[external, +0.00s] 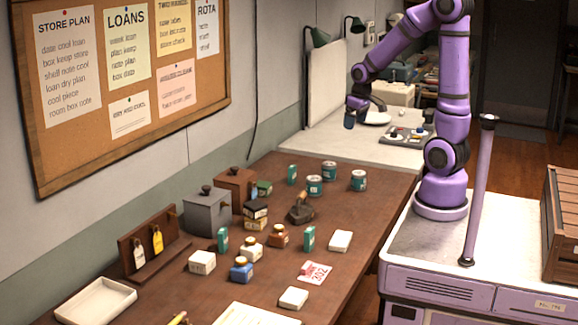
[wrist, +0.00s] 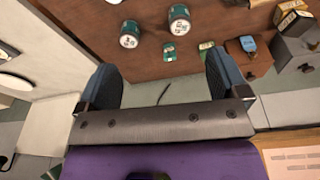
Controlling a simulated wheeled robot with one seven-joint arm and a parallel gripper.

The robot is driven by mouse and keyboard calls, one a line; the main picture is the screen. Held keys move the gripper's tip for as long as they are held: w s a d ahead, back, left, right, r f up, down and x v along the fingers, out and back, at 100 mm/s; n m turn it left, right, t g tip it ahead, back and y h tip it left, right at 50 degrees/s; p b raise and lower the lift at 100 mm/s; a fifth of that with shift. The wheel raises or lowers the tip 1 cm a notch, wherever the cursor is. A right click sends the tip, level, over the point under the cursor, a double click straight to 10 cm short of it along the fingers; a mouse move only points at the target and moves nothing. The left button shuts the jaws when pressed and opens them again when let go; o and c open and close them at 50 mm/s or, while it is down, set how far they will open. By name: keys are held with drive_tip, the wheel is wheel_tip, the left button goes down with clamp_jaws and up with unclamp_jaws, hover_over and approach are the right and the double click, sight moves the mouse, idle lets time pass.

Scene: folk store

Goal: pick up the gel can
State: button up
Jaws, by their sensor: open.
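Several small teal items stand on the brown table. Three are round cans with pale labels: one at left (external: 314,186), one at the back (external: 329,170) and one at right (external: 358,180). Their print is too small to tell which is the gel can. Two cans show in the wrist view, one at upper left (wrist: 130,34) and one at top centre (wrist: 179,20). My gripper (external: 351,119) is open and empty, raised beyond the cans near the pale counter. In the wrist view my fingers (wrist: 160,65) are wide apart with nothing between them.
Near the cans stand a teal box (external: 292,174), a dark stamp-like object (external: 300,208), a brown wooden box (external: 236,186) and a grey box (external: 207,212). Bottles and small boxes fill the table's middle. A tray (external: 406,136) lies on the pale counter.

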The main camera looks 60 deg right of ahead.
drive_tip(key=w+d+f+g, duration=0.1)
drive_tip(key=w+d+f, duration=0.1)
drive_tip(key=d+f, duration=0.45)
drive_tip(key=m+g, duration=0.1)
hover_over(358, 172)
drive_tip(key=a, duration=0.1)
drive_tip(key=shift+y, duration=0.3)
drive_tip(key=f, duration=0.9)
drive_tip(key=shift+s+a+f, duration=0.15)
drive_tip(key=shift+s+f, duration=0.1)
drive_tip(key=shift+f, duration=0.15)
wheel_tip(358, 172, down, 6)
drive_tip(key=shift+r, duration=0.1)
drive_tip(key=shift+w+d+f, duration=0.1)
drive_tip(key=shift+d+f, duration=0.15)
drive_tip(key=shift+f, duration=0.75)
drive_tip(key=shift+w+d+f, duration=0.1)
drive_tip(key=shift+d+f, duration=0.15)
drive_tip(key=shift+f, duration=1.4)
drive_tip(key=c, duration=1.1)
